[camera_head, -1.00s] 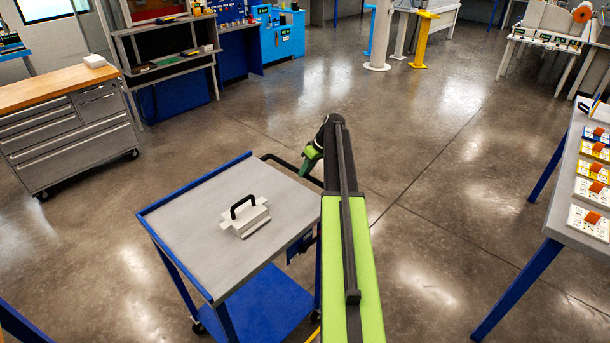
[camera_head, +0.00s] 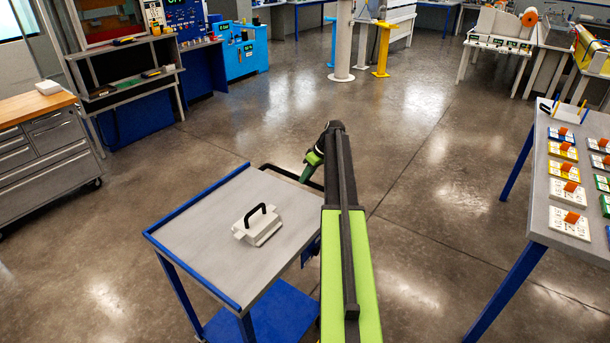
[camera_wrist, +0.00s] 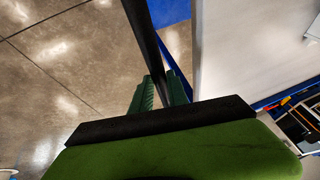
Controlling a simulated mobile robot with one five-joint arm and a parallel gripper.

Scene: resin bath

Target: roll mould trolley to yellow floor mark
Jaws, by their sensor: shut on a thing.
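The mould trolley (camera_head: 190,240) has a grey top with blue edging, blue legs and a blue lower shelf (camera_head: 262,312). A white mould with a black handle (camera_head: 258,228) sits on its top. My gripper (camera_head: 308,172) is at the far right corner of the trolley, at its black push handle (camera_head: 280,172). In the wrist view the green fingers (camera_wrist: 160,92) are shut around the black handle bar (camera_wrist: 143,42), with the grey trolley top (camera_wrist: 240,50) to the right. No yellow floor mark can be made out.
A drawer cabinet (camera_head: 50,150) stands at the left. A table (camera_head: 540,200) with several cards is at the right. A white column (camera_head: 342,45) and a yellow stand (camera_head: 383,50) are at the back. The floor (camera_head: 400,130) between is clear.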

